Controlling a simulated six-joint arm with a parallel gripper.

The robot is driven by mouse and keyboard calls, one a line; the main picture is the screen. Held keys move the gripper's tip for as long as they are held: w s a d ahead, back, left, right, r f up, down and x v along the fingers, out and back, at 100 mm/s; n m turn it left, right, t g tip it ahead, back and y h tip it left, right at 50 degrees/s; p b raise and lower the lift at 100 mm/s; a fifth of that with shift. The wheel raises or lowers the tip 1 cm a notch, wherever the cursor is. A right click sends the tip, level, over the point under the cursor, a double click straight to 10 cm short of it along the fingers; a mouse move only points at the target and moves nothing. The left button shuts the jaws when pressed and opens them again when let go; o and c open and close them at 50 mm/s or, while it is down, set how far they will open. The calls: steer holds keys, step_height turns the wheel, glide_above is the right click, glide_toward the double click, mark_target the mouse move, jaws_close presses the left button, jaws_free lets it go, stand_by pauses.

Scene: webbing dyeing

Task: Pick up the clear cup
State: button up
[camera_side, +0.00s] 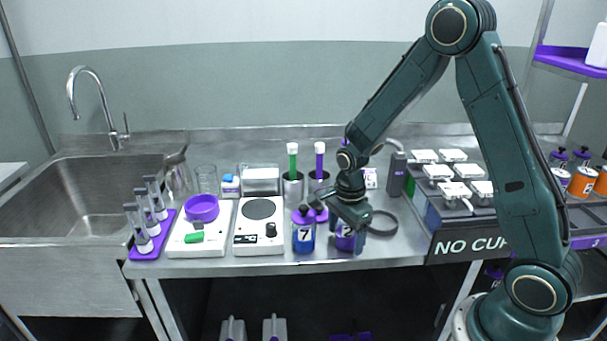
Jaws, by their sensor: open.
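A clear cup (207,180) stands upright at the back of the steel counter, just right of the sink. A taller clear vessel (178,178) stands close to its left. My gripper (338,222) is open and points down over the front of the counter, well to the right of the cup. It is just above or beside a purple-labelled bottle (345,239), which it partly hides. I cannot tell whether it touches the bottle.
A purple bowl (202,208) on a white scale is in front of the cup. A small blue-and-white container (230,186) is to its right. A hotplate (259,228), a bottle marked 7 (303,232) and tubes in metal holders lie between cup and gripper. A purple rack (151,245) is at left.

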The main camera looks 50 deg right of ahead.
steer(key=c, duration=1.2)
steer(key=shift+r, duration=0.15)
step_height(320, 180, up, 20)
stand_by(0.7)
